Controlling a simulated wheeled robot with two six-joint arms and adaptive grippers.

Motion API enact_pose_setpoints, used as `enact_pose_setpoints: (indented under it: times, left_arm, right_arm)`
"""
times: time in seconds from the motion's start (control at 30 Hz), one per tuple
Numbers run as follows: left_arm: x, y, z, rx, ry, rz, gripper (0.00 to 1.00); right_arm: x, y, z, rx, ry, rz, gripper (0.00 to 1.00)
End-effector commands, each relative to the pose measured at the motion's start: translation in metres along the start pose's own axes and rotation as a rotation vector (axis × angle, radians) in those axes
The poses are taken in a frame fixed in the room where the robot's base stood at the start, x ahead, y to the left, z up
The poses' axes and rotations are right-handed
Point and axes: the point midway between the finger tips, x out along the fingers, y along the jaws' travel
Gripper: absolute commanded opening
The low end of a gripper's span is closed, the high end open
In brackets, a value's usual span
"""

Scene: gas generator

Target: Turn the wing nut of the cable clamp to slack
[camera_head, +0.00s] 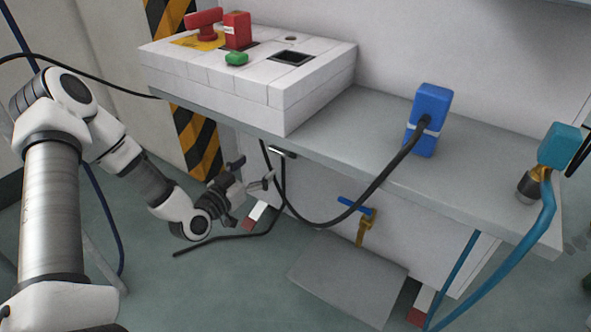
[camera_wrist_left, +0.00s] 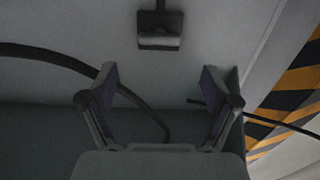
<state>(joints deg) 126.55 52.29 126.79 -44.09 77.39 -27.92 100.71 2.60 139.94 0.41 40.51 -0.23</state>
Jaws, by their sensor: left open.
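A small metallic fitting (camera_head: 288,152), which looks like the cable clamp, sits under the shelf's front edge beside the black cable (camera_head: 330,222). In the left wrist view a grey block on a dark stem (camera_wrist_left: 160,40) shows ahead, beyond the fingertips; it may be the clamp or its wing nut, but I cannot make out wings. My left gripper (camera_head: 253,173) is open and empty, below and left of the fitting and apart from it. In the left wrist view its two fingers (camera_wrist_left: 160,88) stand wide, with the block centred between and beyond them. My right gripper is not in view.
The grey shelf (camera_head: 390,180) overhangs the fitting and carries a white control box (camera_head: 290,95) and a blue plug (camera_head: 430,112). The cable hangs in a loop right of the gripper. A blue-handled valve (camera_head: 362,215) is farther right. A striped post (camera_head: 196,140) stands behind my arm.

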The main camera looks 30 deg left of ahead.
Motion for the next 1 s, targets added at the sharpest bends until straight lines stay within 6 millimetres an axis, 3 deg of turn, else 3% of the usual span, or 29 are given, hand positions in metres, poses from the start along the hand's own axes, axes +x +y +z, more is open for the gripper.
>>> enact_pose_setpoints:
  times: [0.17,0.33,0.5,0.77,0.83,0.93,0.97,1.0]
  left_arm:
    - [0.018,0.002,0.002,0.007,0.006,0.006,0.88]
    - [0.051,0.003,0.004,0.008,0.005,0.007,0.88]
    - [0.075,0.002,0.002,0.004,0.003,0.005,0.88]
    - [0.080,0.002,-0.002,0.002,0.001,0.003,0.88]
    - [0.079,0.002,-0.002,0.002,0.001,0.003,0.70]
    - [0.079,0.002,-0.002,0.002,0.001,0.004,0.34]
    - [0.079,0.002,-0.002,0.002,0.001,0.003,0.27]
    - [0.079,0.002,-0.002,0.002,0.001,0.003,0.27]
  right_arm:
    - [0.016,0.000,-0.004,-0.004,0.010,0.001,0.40]
    - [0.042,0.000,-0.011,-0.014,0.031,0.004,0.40]
    - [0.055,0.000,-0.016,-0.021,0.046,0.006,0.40]
    - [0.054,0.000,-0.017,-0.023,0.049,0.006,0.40]
    - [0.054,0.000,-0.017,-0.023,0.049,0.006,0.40]
    - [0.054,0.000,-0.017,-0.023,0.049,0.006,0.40]
    - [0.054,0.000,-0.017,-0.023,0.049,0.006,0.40]
    - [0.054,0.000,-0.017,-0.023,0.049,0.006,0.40]
